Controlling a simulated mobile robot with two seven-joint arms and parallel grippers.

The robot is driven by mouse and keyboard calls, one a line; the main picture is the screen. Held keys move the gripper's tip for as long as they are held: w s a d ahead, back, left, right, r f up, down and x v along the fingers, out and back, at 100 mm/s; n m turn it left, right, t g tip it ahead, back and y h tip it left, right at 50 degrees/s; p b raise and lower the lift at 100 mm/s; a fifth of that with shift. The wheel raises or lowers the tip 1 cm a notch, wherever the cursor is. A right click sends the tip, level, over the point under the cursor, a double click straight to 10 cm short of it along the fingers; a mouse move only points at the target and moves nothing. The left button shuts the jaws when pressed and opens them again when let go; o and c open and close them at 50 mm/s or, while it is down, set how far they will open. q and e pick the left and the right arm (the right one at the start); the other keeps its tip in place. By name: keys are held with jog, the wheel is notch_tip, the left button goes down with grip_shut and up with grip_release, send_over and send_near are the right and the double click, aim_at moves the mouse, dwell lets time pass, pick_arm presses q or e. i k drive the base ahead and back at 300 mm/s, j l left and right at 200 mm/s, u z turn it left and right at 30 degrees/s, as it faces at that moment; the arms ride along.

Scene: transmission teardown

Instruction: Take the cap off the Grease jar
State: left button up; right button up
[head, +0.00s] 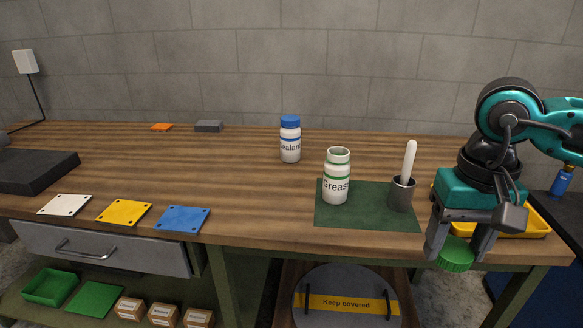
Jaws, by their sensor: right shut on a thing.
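The Grease jar (335,178), white with a green band, stands upright and open at the top on a dark green mat (318,215). Its green cap (456,256) is off the jar. My right gripper (457,250) is shut on the cap and holds it over the table's front edge, to the right of the mat and in front of the yellow tray. My left gripper is not in view.
A blue-capped Sealant jar (290,142) stands behind. A yellow tray (531,230) is partly hidden by my right arm. White, yellow (124,212) and blue plates lie left.

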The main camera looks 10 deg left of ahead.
aim_at(336, 172)
jog(key=u, duration=1.05)
jog(key=i+l+u, duration=0.15)
jog(key=i, duration=0.25)
jog(key=i+l+u, duration=0.1)
jog(key=i, duration=0.25)
